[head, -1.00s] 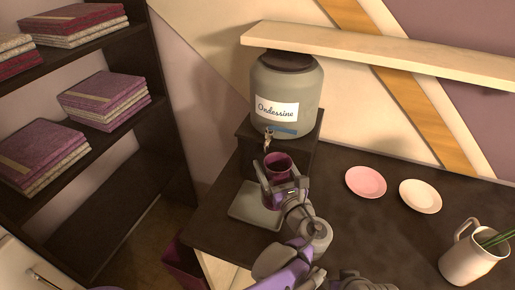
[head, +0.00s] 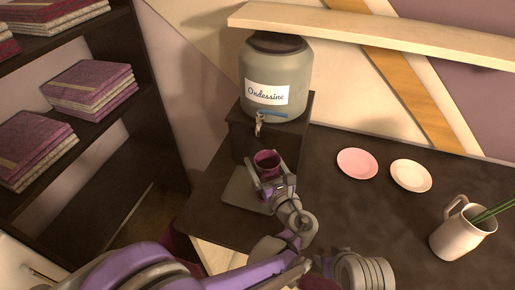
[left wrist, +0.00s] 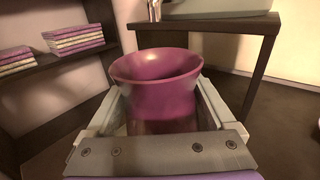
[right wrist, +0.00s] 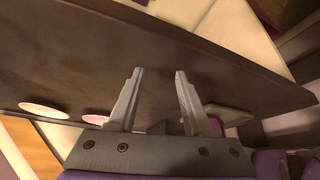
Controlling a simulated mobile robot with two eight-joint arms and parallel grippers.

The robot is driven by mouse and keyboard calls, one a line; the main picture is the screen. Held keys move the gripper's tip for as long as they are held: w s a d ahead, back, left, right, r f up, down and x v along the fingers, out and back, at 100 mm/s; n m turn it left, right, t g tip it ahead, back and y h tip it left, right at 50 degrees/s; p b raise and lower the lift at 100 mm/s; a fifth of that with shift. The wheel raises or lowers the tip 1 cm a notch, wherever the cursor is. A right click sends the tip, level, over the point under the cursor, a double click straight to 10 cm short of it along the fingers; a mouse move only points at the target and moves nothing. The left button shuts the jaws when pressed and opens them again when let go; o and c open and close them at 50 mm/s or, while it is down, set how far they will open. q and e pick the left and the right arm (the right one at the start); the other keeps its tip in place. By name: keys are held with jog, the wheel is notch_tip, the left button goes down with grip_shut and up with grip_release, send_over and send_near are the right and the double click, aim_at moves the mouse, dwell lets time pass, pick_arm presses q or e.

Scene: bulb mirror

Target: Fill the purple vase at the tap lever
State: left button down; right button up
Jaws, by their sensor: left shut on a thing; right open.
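The purple vase (head: 265,164) is upright, mouth up, below and slightly in front of the metal tap (head: 259,127). The tap's blue lever (head: 273,116) sits above the spout on the grey-green jar (head: 275,72) labelled "Ondessine". My left gripper (head: 273,181) is shut on the vase. In the left wrist view the vase (left wrist: 160,92) stands between the jaws, and part of the tap shows behind it. Whether the vase holds water I cannot tell. My right gripper (right wrist: 159,73) is open and empty; a dark counter shows beyond it.
A grey tray (head: 240,192) lies below the vase. The jar stands on a dark stand (head: 240,138) under a pale shelf (head: 390,33). A pink plate (head: 357,163), a cream plate (head: 411,175) and a white pitcher (head: 455,238) occupy the counter's right side. Bookshelves stand left.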

jog(key=shift+c, duration=0.4)
jog(key=shift+w+a+r, duration=0.1)
jog(key=shift+w+r, duration=0.1)
jog(key=shift+w, duration=0.1)
jog(key=w+a+r+n+t+y, duration=0.1)
jog(key=w+r+y, duration=0.3)
jog(key=w, duration=0.5)
jog(key=w+a+r+n+y, duration=0.1)
jog(key=w+r+n+y, duration=0.15)
jog(key=w+r, duration=0.55)
jog(key=n+g+y, duration=0.1)
jog(key=n+y, duration=0.8)
jog(key=y, duration=0.2)
send_near(265, 112)
jog(key=x, duration=0.8)
jog(key=shift+w+a+f, duration=0.1)
jog(key=shift+w+a, duration=0.05)
jog(key=shift+w, duration=0.2)
grip_shut()
